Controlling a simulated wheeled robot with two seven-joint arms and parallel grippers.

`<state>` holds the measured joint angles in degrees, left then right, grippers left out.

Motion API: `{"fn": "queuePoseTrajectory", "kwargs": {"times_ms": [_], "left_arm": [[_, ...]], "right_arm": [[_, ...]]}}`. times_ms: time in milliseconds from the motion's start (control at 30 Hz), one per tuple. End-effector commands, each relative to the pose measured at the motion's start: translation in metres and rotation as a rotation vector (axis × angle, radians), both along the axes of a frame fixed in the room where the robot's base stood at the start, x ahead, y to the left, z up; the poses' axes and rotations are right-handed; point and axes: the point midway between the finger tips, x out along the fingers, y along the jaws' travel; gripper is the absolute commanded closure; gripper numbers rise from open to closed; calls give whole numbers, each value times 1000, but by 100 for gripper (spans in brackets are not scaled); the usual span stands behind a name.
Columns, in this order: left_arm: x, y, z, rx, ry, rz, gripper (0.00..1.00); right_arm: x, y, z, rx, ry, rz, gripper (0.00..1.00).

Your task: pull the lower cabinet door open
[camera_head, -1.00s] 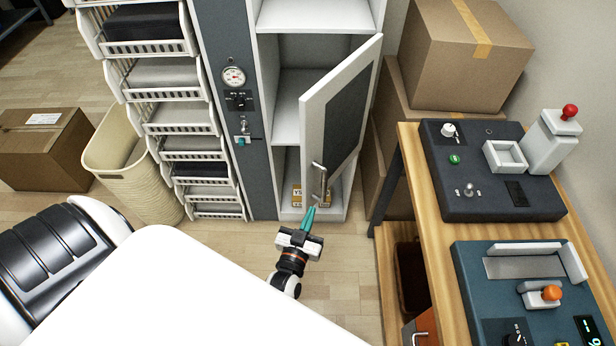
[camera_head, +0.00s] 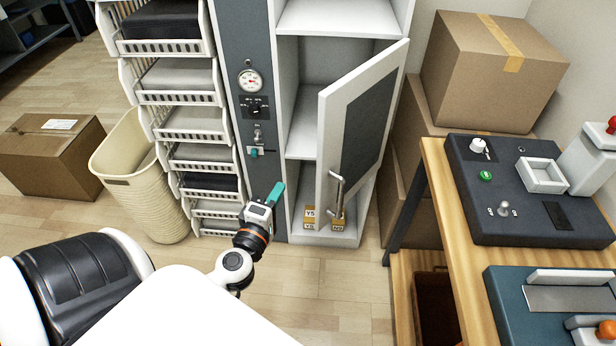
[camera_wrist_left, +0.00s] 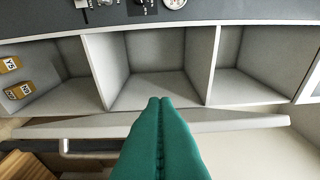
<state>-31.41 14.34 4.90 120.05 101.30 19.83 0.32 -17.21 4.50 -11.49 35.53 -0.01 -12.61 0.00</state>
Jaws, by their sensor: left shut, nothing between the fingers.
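The lower cabinet door (camera_head: 357,120) is white with a dark grey panel and stands partly open, swung out to the right. Its metal bar handle (camera_head: 337,190) is near the door's lower free edge. My left gripper (camera_head: 276,194) has teal fingers and is shut and empty, left of the handle and apart from it in the head view. In the left wrist view the shut fingers (camera_wrist_left: 162,112) point toward the cabinet compartments, overlapping the door's edge (camera_wrist_left: 240,122) in the picture; contact cannot be told. The handle shows there at left (camera_wrist_left: 90,147). My right gripper is not in view.
Small labelled boxes (camera_head: 311,215) sit on the cabinet floor. A grey panel with a gauge (camera_head: 250,81) and switches is left of the opening. A laundry basket (camera_head: 140,185) and shelf bins stand left. A wooden bench (camera_head: 440,190) with devices is right. Floor before the cabinet is clear.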

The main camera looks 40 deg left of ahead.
Motion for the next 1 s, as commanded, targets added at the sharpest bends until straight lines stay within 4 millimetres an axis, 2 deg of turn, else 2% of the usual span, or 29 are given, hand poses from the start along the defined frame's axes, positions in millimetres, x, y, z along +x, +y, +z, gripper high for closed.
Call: {"fn": "queuePoseTrajectory", "kwargs": {"times_ms": [167,267,700,800,1000], "left_arm": [[3,-3,4,-59,-16,-23,100],[12,-1,6,-59,-19,-23,100],[97,24,6,-56,-17,-20,100],[95,6,3,-63,-15,-21,100],[94,-13,4,-59,-15,-21,100]], "right_arm": [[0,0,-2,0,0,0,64],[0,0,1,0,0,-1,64],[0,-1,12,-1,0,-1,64],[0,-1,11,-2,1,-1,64],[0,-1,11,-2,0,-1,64]]}}
